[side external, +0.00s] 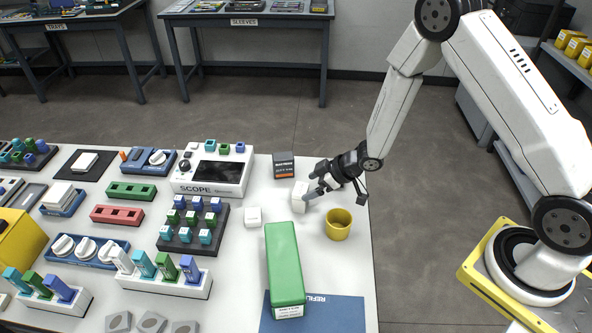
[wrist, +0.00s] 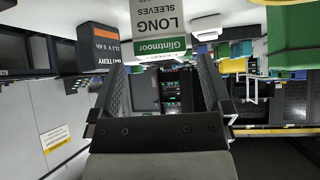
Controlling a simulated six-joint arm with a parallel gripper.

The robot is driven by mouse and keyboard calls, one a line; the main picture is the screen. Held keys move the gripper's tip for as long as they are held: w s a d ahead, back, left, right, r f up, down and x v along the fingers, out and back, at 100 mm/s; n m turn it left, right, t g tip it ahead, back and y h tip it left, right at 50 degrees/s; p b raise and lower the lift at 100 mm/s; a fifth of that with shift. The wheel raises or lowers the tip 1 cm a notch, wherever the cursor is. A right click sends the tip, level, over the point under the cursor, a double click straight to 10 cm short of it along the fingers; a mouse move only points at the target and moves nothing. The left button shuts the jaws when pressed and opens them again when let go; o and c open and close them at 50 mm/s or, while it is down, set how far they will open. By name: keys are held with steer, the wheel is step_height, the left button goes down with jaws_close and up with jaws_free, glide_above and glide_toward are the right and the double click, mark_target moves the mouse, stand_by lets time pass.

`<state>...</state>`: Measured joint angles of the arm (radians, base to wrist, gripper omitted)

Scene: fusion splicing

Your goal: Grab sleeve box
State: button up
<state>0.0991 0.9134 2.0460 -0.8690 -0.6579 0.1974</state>
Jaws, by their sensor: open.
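The sleeve box (side external: 299,200) is a small white box standing on the white table near its right side. In the wrist view the box (wrist: 158,22) appears upside down, with a green band and the words "Glintmoor LONG SLEEVES". My gripper (side external: 311,188) is at the box, low over the table. In the wrist view my gripper (wrist: 160,62) is open, with one finger to each side of the box's line. The box shows just ahead of or between the fingertips; I cannot tell whether either finger touches it.
A black and orange battery box (side external: 284,166) stands just behind. A yellow cup (side external: 338,225) is close on the near right side. A long green box (side external: 284,262) lies nearer the front, and a small white block (side external: 253,216) sits left. The scope (side external: 212,172) is further left.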

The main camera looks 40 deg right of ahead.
mark_target(303, 189)
steer(key=shift+w+a+f, duration=0.3)
steer(key=shift+f, duration=0.1)
steer(key=shift+x, duration=2.55)
steer(key=shift+c, duration=0.2)
steer(key=c, duration=1.1)
steer(key=shift+r, duration=0.15)
steer(key=shift+c, duration=0.2)
